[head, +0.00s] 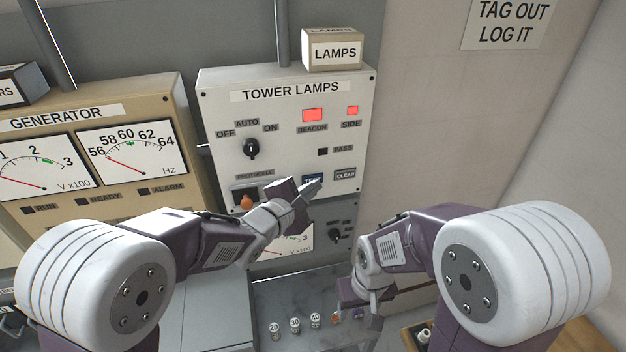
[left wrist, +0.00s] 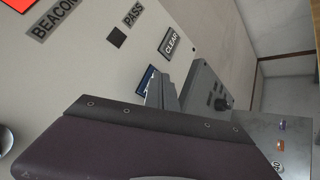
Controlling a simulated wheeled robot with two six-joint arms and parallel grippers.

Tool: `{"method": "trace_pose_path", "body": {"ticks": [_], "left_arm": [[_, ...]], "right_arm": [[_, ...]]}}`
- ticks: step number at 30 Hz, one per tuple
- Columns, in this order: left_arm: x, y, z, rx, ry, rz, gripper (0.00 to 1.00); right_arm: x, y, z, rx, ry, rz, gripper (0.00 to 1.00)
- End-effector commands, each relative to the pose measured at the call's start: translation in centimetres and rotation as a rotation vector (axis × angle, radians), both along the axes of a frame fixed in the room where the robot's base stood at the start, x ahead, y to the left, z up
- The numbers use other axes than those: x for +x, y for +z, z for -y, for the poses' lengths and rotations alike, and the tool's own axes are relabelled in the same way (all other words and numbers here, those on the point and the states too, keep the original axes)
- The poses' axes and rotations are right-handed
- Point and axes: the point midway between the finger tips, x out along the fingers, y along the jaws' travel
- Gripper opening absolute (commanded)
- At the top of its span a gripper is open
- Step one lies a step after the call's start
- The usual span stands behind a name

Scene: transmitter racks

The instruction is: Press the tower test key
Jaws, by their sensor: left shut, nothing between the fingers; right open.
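The tower lamps panel (head: 287,110) is upright on the back wall. Its blue test key (head: 311,180) sits low on the panel, left of the CLEAR key (head: 345,174). My left gripper (head: 316,187) is shut and empty, with its tips right at the test key; I cannot tell whether they touch it. The left wrist view shows the blue key (left wrist: 147,80) partly hidden by the gripper fingers (left wrist: 165,88). The beacon lamp (head: 313,115) and side lamp (head: 352,111) are red. The PASS lamp (head: 323,152) is dark. My right gripper (head: 362,309) is open and low.
A selector knob (head: 251,148) and an orange-tipped photocell part (head: 246,202) are left of the key. A generator panel (head: 95,150) stands at left. Several small numbered pieces (head: 294,323) sit on the grey shelf below. A LAMPS box (head: 332,50) tops the panel.

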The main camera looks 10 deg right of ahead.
Motion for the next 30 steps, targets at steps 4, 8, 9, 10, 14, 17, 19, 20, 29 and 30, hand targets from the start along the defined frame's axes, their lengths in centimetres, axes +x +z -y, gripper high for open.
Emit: {"method": "trace_pose_path", "body": {"ticks": [4,8,9,10,14,17,19,20,29,30], "left_arm": [[0.2,0.0,0.0,0.0,0.001,0.0,0.0],[0.3,0.0,0.0,0.0,0.001,-0.001,0.0],[0.3,0.0,0.0,0.0,0.001,-0.001,0.0],[0.3,0.0,0.0,0.0,0.001,-0.001,0.0],[0.3,0.0,0.0,0.0,0.001,-0.001,0.0],[0.2,0.0,0.0,0.0,0.001,-0.001,0.0],[0.0,-0.1,0.0,-0.001,0.0,-0.001,0.0],[-0.1,-0.1,0.0,-0.001,0.0,-0.001,0.0],[-1.3,-0.1,0.0,0.0,0.001,-0.001,0.0],[-1.3,-0.1,0.0,0.0,0.001,-0.001,0.0]], "right_arm": [[0.0,0.2,0.0,0.0,0.0,0.0,0.53],[0.0,0.3,0.0,0.0,0.0,0.0,0.53],[0.0,0.2,0.0,0.0,0.0,0.0,0.53],[0.0,0.2,0.0,0.0,0.0,0.0,0.53],[0.0,0.2,0.0,0.0,0.0,0.0,0.53],[0.0,0.2,0.0,0.0,0.0,0.0,0.53],[0.0,0.1,0.0,0.0,0.0,0.0,0.53],[0.0,0.0,0.0,0.0,0.0,0.0,0.53],[0.0,-0.2,0.0,0.0,0.0,0.0,0.53],[0.0,-0.2,0.0,0.0,0.0,0.0,0.53]]}}
